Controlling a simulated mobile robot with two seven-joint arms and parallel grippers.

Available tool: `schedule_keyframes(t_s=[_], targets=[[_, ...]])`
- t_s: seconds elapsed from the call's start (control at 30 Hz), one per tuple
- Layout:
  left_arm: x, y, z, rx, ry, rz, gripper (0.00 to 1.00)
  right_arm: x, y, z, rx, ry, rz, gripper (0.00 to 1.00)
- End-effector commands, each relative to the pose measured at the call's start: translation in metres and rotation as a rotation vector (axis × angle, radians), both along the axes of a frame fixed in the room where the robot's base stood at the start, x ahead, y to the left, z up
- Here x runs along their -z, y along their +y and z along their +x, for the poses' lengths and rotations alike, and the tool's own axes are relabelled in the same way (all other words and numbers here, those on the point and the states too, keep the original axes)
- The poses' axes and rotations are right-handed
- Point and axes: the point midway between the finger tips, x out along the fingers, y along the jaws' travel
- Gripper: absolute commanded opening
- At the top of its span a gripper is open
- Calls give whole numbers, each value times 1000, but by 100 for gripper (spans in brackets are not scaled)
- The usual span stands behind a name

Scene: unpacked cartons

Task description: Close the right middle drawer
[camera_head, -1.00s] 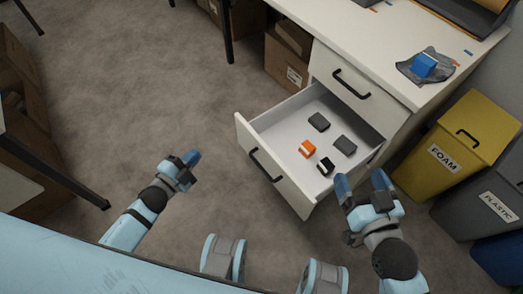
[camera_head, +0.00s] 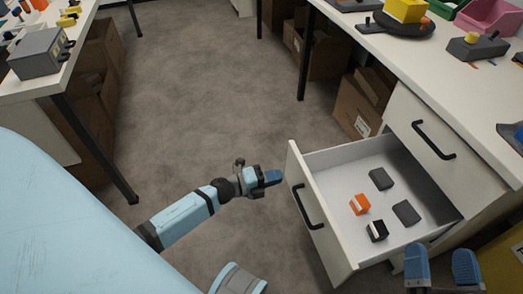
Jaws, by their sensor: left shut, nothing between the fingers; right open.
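The open drawer (camera_head: 316,230) is white with a black bar handle (camera_head: 307,206) on its front, and is pulled far out of the white desk's drawer unit. It holds an orange block (camera_head: 360,204), a black block (camera_head: 377,231) and two dark grey pieces (camera_head: 381,179). My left gripper (camera_head: 273,178) is shut and empty, just left of the drawer front's upper far corner; I cannot tell whether it touches. My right gripper (camera_head: 442,268) is open and empty at the bottom right, by the drawer's near right side. Its lower part is cut off by the frame.
A shut drawer (camera_head: 433,138) with a black handle sits above the open one. Cardboard boxes (camera_head: 362,103) stand under the desk. A yellow bin (camera_head: 503,262) is at the lower right. The carpet (camera_head: 200,80) left of the drawer is clear. Another table (camera_head: 65,60) stands at left.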

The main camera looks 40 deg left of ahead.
Motion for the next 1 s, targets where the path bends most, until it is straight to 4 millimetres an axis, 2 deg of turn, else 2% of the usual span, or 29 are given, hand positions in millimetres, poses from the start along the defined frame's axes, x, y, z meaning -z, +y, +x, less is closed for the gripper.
schedule_keyframes(t_s=[0.1,0.33,1.0], targets=[[1,-16,21,1,-3,-2,0,9,1,1,-6,20,-10,83],[1,-35,45,0,0,-1,0,21,2,2,-16,57,-29,83],[0,-45,57,0,1,-2,0,21,2,3,-19,61,-36,83]])
